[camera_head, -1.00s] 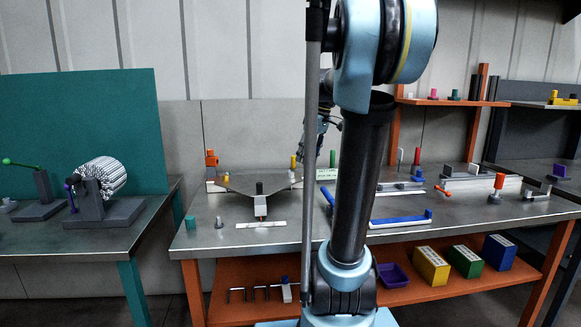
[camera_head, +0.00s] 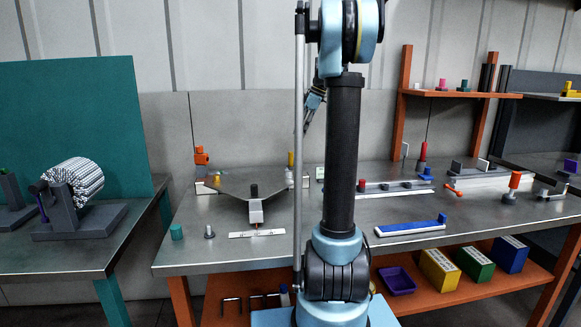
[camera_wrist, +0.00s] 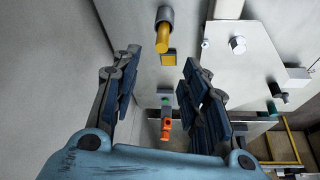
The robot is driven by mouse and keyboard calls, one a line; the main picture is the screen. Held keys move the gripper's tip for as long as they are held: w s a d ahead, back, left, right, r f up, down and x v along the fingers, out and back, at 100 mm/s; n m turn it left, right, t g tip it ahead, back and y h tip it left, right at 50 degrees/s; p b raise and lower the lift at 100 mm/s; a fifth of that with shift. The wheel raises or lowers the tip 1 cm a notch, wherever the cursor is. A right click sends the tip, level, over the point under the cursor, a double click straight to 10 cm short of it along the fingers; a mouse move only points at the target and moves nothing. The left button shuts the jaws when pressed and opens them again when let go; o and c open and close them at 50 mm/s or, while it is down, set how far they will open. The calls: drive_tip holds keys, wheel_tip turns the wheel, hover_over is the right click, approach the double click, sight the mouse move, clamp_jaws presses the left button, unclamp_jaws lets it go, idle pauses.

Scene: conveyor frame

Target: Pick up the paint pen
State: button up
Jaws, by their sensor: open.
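No object is clearly marked as the paint pen. The likeliest one is an upright yellow cylinder (camera_head: 291,158) at the back of the workbench, beside the dark angled plate. In the wrist view a yellow cylinder with a grey end (camera_wrist: 163,38) shows just beyond my fingertips, roughly centred between them, with a small yellow square below it. My gripper (camera_wrist: 162,60) is open, its two dark blue fingers apart with nothing held between them. In the head view my gripper (camera_head: 308,118) hangs above the back of the bench, partly hidden by my arm.
The dark plate (camera_head: 235,186) lies beside the cylinder, with an orange fixture (camera_head: 201,156) at its left. A blue-topped bar (camera_head: 410,227) and a red upright piece (camera_head: 422,152) are at right. The grey wall stands close behind.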

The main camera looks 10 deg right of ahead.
hover_over(291, 157)
drive_tip(key=d, duration=0.2)
drive_tip(key=f, duration=0.6)
drive_tip(key=shift+w+a+f, duration=0.15)
drive_tip(key=shift+w+f, duration=0.15)
drive_tip(key=shift+w, duration=0.05)
drive_tip(key=shift+d+x, duration=0.15)
drive_tip(key=shift+x, duration=1.4)
drive_tip(key=shift+d+x, duration=0.1)
drive_tip(key=shift+x, duration=1.45)
drive_tip(key=shift+s+f, duration=0.1)
drive_tip(key=shift+f, duration=0.05)
clamp_jaws()
